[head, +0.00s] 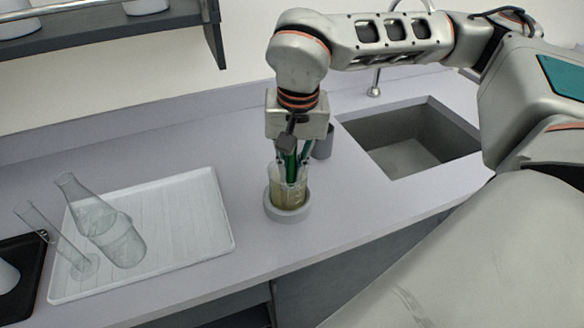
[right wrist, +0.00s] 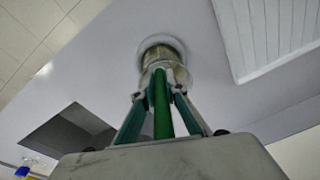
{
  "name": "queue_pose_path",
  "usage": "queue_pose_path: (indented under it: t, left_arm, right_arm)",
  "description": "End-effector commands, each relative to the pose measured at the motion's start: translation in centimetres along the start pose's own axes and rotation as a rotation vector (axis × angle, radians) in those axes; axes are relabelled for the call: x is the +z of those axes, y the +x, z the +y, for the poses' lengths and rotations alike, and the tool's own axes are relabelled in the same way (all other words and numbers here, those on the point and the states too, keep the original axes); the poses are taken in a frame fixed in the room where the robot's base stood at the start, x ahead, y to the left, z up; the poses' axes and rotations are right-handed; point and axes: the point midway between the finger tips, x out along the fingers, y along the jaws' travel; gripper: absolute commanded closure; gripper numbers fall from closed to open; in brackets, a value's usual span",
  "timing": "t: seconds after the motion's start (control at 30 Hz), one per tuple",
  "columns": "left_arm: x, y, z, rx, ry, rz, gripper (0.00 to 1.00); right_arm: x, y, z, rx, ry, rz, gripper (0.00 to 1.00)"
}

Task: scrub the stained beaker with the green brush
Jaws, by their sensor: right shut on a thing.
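The stained beaker (head: 288,188) is glass with a yellowish-brown tint and stands upright in a round grey holder (head: 287,212) on the counter. It also shows in the right wrist view (right wrist: 160,56). My right gripper (head: 291,168) points down over the beaker and is shut on the green brush (head: 290,163). The green handle (right wrist: 163,115) runs between the fingers in the right wrist view, toward the beaker's mouth. The brush's lower end is hidden by the fingers and the stained glass. My left gripper is not in view.
A white drying tray (head: 215,235) at the left holds a glass flask (head: 100,220) and a glass cylinder (head: 50,235). A dark grey cup (head: 324,142) stands just behind the gripper. A sink (head: 415,140) is at the right. A black tray (head: 25,295) lies at far left.

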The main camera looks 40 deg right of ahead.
Motion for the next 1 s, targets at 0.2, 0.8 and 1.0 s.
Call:
queue_pose_path:
  t: [0.2, 0.8, 1.0]
  left_arm:
    - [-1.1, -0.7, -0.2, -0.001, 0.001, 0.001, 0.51]
    - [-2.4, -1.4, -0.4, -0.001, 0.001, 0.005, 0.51]
    - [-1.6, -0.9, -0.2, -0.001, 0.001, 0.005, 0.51]
  right_arm:
    - [-0.2, -1.6, -0.1, -0.001, 0.002, 0.002, 1.00]
    - [-0.4, -3.5, -0.2, -0.001, 0.002, 0.001, 1.00]
    - [-0.2, -2.2, -0.1, -0.001, 0.002, 0.000, 1.00]
